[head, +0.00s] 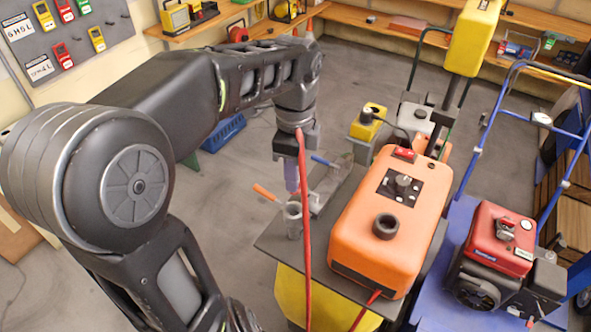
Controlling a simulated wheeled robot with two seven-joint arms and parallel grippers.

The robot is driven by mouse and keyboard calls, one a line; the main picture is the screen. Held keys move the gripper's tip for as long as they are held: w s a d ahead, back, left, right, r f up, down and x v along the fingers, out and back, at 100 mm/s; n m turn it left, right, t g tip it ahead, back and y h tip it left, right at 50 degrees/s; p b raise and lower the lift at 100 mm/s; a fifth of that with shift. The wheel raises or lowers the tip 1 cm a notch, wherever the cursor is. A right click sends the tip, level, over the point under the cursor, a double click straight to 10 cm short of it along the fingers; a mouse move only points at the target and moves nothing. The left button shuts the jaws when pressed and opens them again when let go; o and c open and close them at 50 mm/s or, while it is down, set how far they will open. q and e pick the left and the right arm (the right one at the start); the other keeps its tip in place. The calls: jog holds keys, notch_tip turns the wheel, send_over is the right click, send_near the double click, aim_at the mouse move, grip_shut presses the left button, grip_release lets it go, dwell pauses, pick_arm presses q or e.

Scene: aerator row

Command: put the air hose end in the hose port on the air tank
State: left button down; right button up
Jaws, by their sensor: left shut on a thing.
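My left gripper (292,182) points down above the dark top of a cart, left of the orange air tank (362,220). It is shut on the air hose end. The red air hose (305,235) runs from beside the gripper down past the cart's front edge. The hose end itself is mostly hidden at the fingers. A dark round collar (386,226) stands on top of the tank, apart from the gripper; it looks like the hose port. A black plate with a knob (403,183) sits behind it. My right gripper is not in view.
A grey cup (293,220), an orange handle (265,193) and a blue handle (323,161) are close around the gripper. A yellow block on a post (470,38) rises behind the tank. A red engine (500,240) stands to the right.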

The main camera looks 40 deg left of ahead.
pick_arm(q)
jog(key=shift+f+b, duration=2.05)
jog(key=shift+f, duration=0.45)
jog(key=shift+r+p, duration=0.3)
jog(key=shift+r, duration=0.05)
jog(key=shift+f+b, duration=1.45)
jog(key=shift+f, duration=0.75)
jog(key=c, duration=1)
grip_release()
